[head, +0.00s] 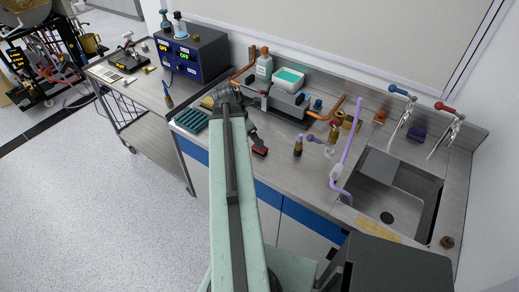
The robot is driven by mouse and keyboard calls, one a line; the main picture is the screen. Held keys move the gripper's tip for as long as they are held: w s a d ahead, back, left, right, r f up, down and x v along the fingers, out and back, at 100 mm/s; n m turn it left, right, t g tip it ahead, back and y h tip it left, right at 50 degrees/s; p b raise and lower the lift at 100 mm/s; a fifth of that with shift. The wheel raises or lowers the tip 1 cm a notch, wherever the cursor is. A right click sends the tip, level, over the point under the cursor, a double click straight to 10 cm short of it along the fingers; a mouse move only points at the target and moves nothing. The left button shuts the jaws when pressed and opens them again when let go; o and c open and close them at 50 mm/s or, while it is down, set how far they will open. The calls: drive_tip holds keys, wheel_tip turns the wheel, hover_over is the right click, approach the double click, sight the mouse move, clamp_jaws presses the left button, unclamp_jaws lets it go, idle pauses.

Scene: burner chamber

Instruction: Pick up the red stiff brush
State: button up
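A small red item with a dark part (260,151) lies on the steel counter, just right of my arm. It may be the red stiff brush, but it is too small to be sure. My gripper (226,92) is above the counter, farther back and to the left of the red item, and apart from it in the picture. The gripper is dark and small here, and my arm partly covers it. I cannot see whether its fingers are apart or hold anything.
A teal ribbed block (190,121) lies left of my arm. Behind are a blue control box (193,55), a bottle (264,66) and a grey apparatus with copper pipes (285,101). A small brass burner (298,146) stands right of the red item. A sink (398,190) is at right.

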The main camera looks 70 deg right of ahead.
drive_tip(key=b+x, duration=0.7)
drive_tip(key=x, duration=0.1)
drive_tip(key=shift+a, duration=0.15)
drive_tip(key=shift+r, duration=0.15)
drive_tip(key=c, duration=1.4)
wheel_tip(320, 180, up, 10)
drive_tip(key=p, duration=1)
drive_tip(key=shift+r+p, duration=0.15)
drive_tip(key=shift+p, duration=0.15)
